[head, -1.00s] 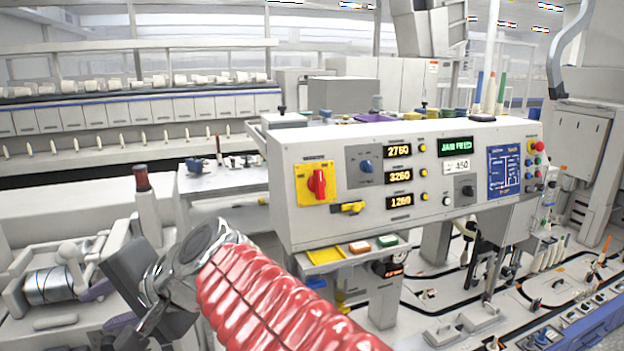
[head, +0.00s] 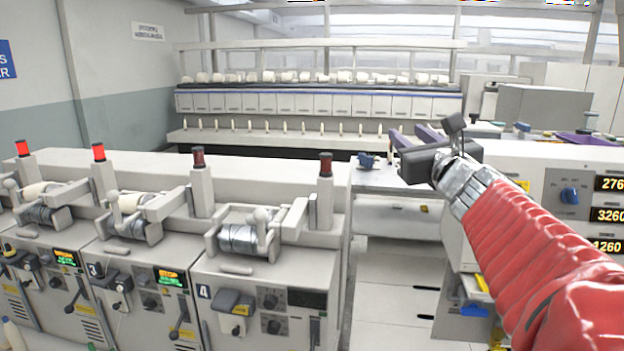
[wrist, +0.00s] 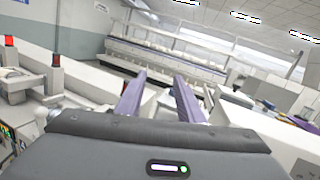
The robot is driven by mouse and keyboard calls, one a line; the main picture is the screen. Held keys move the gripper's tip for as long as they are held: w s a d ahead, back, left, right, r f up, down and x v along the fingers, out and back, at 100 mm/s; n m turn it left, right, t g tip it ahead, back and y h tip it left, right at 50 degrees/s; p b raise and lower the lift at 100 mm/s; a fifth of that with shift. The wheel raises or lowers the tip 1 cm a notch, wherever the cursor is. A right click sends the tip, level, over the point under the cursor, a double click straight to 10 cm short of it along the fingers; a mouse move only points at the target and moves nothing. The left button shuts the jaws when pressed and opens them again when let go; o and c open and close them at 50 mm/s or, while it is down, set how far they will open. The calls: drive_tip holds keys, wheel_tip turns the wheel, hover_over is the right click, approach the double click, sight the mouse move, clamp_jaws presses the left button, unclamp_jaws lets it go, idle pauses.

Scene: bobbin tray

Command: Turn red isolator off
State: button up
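The control panel (head: 537,163) is at the right edge of the head view, partly behind my arm. The red isolator is not visible; my red-sleeved arm covers that part of the panel. Only a small piece of its yellow plate (head: 523,185) shows above the sleeve. My gripper (head: 411,133) is left of the panel, pointing away over the table behind, apart from the isolator. In the wrist view its two purple fingers (wrist: 158,80) stand apart with nothing between them.
A row of white machine units with lamp posts (head: 325,180) fills the left and middle foreground. A blue knob (head: 569,195) and lit number displays (head: 609,215) are on the panel.

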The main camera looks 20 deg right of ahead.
drive_tip(key=s+d+f+m+g+h, duration=0.1)
drive_tip(key=s+d+f+m+h, duration=0.1)
drive_tip(key=s+d+f, duration=0.4)
drive_tip(key=s+d+f+m+g+h, duration=0.2)
drive_tip(key=s+d+f+m, duration=0.1)
drive_tip(key=s+d+f, duration=0.4)
drive_tip(key=s+d, duration=0.3)
drive_tip(key=s, duration=0.4)
drive_tip(key=shift+s+d+f+g+h, duration=0.2)
drive_tip(key=shift+s+g+h, duration=0.1)
drive_tip(key=shift+h, duration=0.1)
drive_tip(key=shift+w, duration=0.1)
drive_tip(key=x, duration=1.3)
drive_tip(key=shift+w+d+r, duration=0.1)
drive_tip(key=shift+w+d, duration=0.05)
drive_tip(key=shift+w, duration=0.15)
clamp_jaws()
